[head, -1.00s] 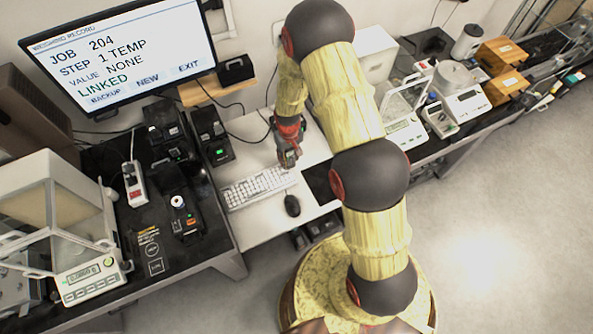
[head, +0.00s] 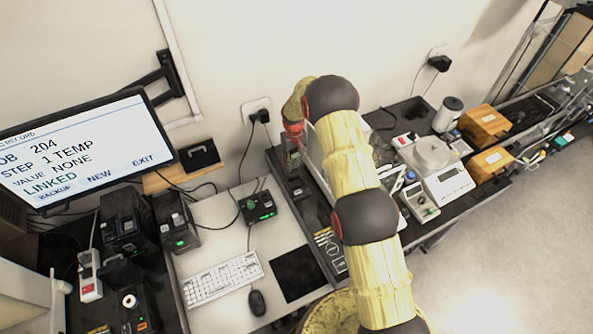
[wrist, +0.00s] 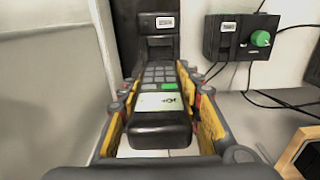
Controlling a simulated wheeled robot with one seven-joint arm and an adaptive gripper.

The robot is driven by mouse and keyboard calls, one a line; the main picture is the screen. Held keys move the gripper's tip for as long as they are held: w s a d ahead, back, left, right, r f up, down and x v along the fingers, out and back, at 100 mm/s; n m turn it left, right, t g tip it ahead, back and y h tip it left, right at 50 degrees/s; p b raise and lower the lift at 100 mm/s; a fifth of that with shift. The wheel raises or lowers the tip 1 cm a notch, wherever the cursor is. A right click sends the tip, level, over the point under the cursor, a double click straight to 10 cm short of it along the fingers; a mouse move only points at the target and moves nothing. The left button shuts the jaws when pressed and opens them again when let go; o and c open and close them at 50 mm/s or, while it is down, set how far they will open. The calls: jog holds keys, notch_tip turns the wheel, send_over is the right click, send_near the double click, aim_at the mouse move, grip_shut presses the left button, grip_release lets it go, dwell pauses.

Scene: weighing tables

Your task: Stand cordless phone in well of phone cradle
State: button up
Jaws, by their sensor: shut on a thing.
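The cordless phone (wrist: 160,105) is black with a grey keypad, one green key and a lit display. It lies between the two yellow-padded fingers of my gripper (wrist: 160,120) in the wrist view, display end nearer the camera. Beyond its far end is a black upright part with white labels, which looks like the phone cradle (wrist: 158,48). I cannot tell whether they touch; the well is not clearly seen. In the head view my gripper (head: 292,138) is at the back of the right-hand table, with the phone (head: 291,158) below it and a dark base (head: 298,188) under that.
A black box with a green knob (wrist: 238,38) is to the right in the wrist view. In the head view, a balance (head: 434,160) and a glass-sided case (head: 325,165) stand right of my gripper. A keyboard (head: 222,279) and mouse (head: 257,302) lie on the white desk.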

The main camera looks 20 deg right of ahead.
aim_at(295, 169)
jog(key=shift+s+d+f, duration=0.1)
jog(key=shift+s+d, duration=0.05)
jog(key=shift+s+a+f, duration=0.1)
jog(key=shift+s+a, duration=0.1)
jog(key=shift+s, duration=0.05)
jog(key=shift+d+f, duration=0.15)
jog(key=shift+f, duration=0.8)
notch_tip(295, 169, down, 2)
jog(key=shift+f+b, duration=0.1)
jog(key=shift+b, duration=0.4)
jog(key=shift+f+b, duration=0.6)
jog(key=shift+b, duration=0.05)
jog(key=shift+b, duration=0.9)
dwell(0.6)
jog(key=shift+f+b, duration=1.3)
jog(key=shift+f, duration=0.1)
dwell(0.9)
jog(key=o, duration=1.4)
jog(key=shift+o, duration=0.8)
